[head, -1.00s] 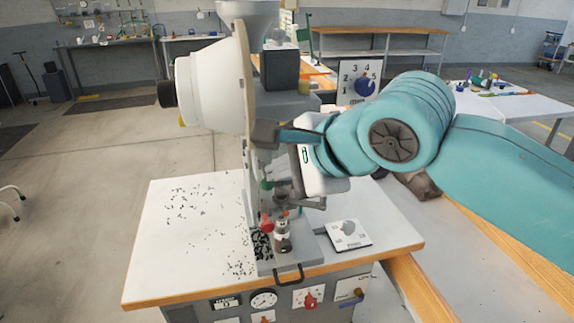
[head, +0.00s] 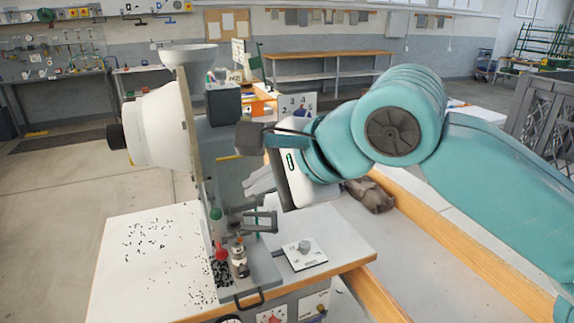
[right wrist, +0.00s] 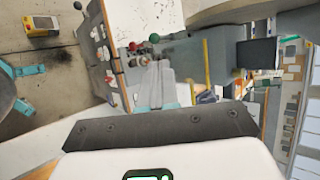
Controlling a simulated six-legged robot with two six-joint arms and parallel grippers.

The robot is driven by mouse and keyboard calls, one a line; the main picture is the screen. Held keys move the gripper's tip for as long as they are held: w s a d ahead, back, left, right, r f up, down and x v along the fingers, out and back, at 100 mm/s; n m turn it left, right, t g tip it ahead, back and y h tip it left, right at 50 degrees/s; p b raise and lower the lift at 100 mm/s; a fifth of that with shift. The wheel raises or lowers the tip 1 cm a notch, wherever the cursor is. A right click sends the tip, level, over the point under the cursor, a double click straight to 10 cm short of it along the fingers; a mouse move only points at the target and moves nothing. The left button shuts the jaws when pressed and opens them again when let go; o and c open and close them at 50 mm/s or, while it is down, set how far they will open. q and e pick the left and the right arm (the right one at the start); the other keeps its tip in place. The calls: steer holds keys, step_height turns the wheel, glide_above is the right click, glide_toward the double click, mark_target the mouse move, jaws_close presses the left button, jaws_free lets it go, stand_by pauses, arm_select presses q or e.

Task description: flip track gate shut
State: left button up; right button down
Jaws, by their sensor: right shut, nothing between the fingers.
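The eyelet press (head: 222,165) stands on a white-topped bench, with its white bowl (head: 160,128) on the left side. Low at its front are a green knob (head: 215,214) and a red knob (head: 220,253). In the right wrist view the green knob (right wrist: 153,38) and a red knob (right wrist: 132,46) lie just beyond my fingertips. I cannot tell which part is the track gate or how it stands. My right gripper (head: 248,186) is shut and empty, its grey fingers beside the press, above the knobs; they also show in the right wrist view (right wrist: 155,63). My left gripper is out of view.
Small dark eyelets (head: 150,240) lie scattered on the bench top (head: 125,275). A dial plate (head: 304,252) sits at the press's right, and a grey bracket (head: 262,220) juts out above it. A dark cloth (head: 370,194) lies behind my arm.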

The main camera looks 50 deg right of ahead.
steer(key=p+v, duration=0.1)
steer(key=v, duration=0.3)
steer(key=w+a+f+n+g+y, duration=0.1)
steer(key=w+a+f+n+g, duration=0.1)
steer(key=w+a+f+n, duration=0.7)
steer(key=w+a+f+n+g+y, duration=0.1)
steer(key=w+a+f, duration=0.2)
steer(key=f, duration=0.4)
steer(key=w+a+f+n+g, duration=0.1)
steer(key=w+a+f+n, duration=0.1)
steer(key=f, duration=0.5)
steer(key=w+a+f+n+g+y, duration=0.1)
steer(key=w+a+f+g, duration=0.15)
steer(key=f, duration=0.45)
steer(key=s+a+f+n+g+y, duration=0.1)
steer(key=s+f+n, duration=0.1)
steer(key=f, duration=0.8)
steer(key=s+a+f+n+g, duration=0.1)
steer(key=s+f+n, duration=0.15)
steer(key=f, duration=0.65)
steer(key=s+f+n+g, duration=0.1)
steer(key=s+f+n, duration=0.1)
steer(key=s+f, duration=1)
steer(key=shift+a+f+n, duration=0.2)
steer(key=shift+f+n, duration=0.15)
steer(key=shift+f, duration=0.15)
